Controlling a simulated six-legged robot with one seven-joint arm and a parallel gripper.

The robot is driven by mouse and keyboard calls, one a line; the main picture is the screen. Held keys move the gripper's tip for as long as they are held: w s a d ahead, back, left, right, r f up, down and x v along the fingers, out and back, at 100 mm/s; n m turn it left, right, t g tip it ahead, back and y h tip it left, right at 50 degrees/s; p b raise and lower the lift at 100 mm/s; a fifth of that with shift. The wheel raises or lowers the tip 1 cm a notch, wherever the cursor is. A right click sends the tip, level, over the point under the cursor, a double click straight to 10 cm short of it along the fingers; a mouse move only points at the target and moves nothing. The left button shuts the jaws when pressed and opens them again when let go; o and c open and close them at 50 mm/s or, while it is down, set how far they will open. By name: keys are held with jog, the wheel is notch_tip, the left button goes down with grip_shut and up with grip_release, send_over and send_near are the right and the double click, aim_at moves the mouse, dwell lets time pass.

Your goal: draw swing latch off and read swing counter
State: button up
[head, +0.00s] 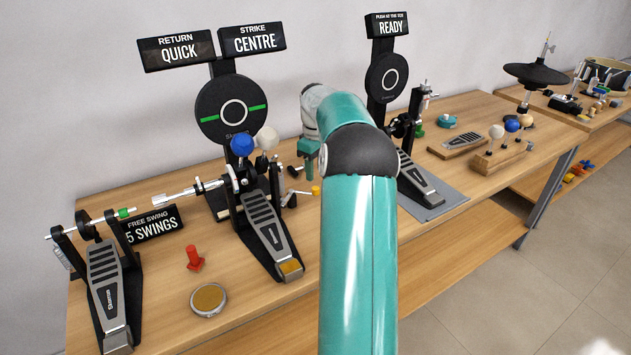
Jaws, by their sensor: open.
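The counter sign (153,224) in the head view reads "FREE SWING 5 SWINGS". It stands behind and right of the left pedal (104,280). A shaft with a small green piece (125,213) runs across the top of that pedal. A red knobbed peg (194,259) stands on the table right of the sign, apart from the pedal. I cannot tell for sure which part is the swing latch. My gripper (309,167) is open, right of the middle pedal and well away from the sign; its fingertips are small and partly unclear. My arm hides part of the table.
The middle pedal (265,230) has blue and white beaters and a round pad (231,106) with signs "RETURN QUICK" and "STRIKE CENTRE". A round tan disc (208,300) lies in front. A right pedal (420,183) stands under a "READY" sign (387,25). A beater rack (500,157) is farther right.

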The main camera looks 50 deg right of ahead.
notch_tip(320, 180, up, 8)
jog(key=shift+f, duration=0.25)
dwell(0.5)
